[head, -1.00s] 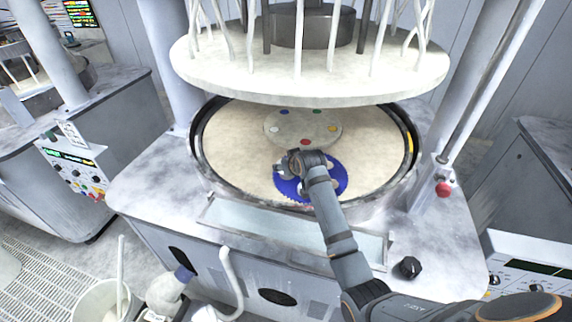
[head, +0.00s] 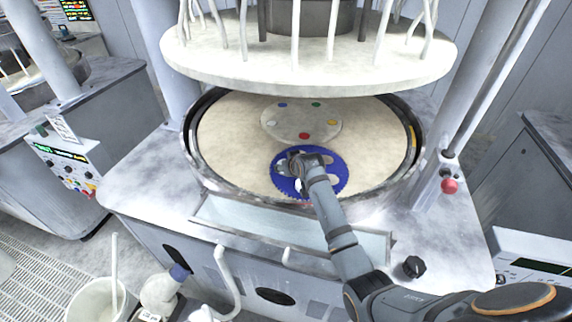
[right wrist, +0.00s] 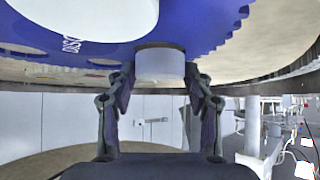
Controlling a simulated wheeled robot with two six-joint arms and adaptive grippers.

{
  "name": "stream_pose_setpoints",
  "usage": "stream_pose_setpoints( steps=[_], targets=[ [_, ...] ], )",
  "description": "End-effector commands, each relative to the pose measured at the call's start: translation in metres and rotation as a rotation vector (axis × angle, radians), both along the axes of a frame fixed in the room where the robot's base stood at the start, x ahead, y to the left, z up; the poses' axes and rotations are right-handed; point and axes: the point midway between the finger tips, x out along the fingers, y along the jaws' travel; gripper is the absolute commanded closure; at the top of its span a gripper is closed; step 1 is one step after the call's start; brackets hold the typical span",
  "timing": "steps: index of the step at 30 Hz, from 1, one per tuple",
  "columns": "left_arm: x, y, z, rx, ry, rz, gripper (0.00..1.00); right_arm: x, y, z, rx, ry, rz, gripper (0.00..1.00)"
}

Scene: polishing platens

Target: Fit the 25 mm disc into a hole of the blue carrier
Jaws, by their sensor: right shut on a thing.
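The blue carrier (head: 337,184) is a toothed plate with pale round holes, lying on the cream platen at its near side. My right gripper (head: 288,162) is over the carrier's left part and hides some of it. In the right wrist view my right gripper (right wrist: 160,85) is shut on a small whitish disc (right wrist: 160,64), held at the fingertips. The carrier (right wrist: 205,22) fills the top of that view, with a large pale hole at upper left. The disc is close to the carrier's surface; I cannot tell whether they touch. My left gripper is not in view.
The cream platen (head: 235,140) is sunk in a dark-rimmed basin. A pale centre plate (head: 285,122) with several coloured dots lies behind the carrier. A large round upper plate (head: 310,75) with hoses hangs above. A post with a red knob (head: 449,186) stands at the right.

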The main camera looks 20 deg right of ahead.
Motion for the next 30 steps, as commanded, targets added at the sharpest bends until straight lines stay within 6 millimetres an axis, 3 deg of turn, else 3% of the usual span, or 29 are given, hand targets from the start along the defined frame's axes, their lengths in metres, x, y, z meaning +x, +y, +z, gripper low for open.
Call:
stream_pose_setpoints(
  steps=[30],
  targets=[
    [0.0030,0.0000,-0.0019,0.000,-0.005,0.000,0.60,0.0001,0.0000,-0.0094,0.000,-0.001,0.000,0.76]
  ],
)
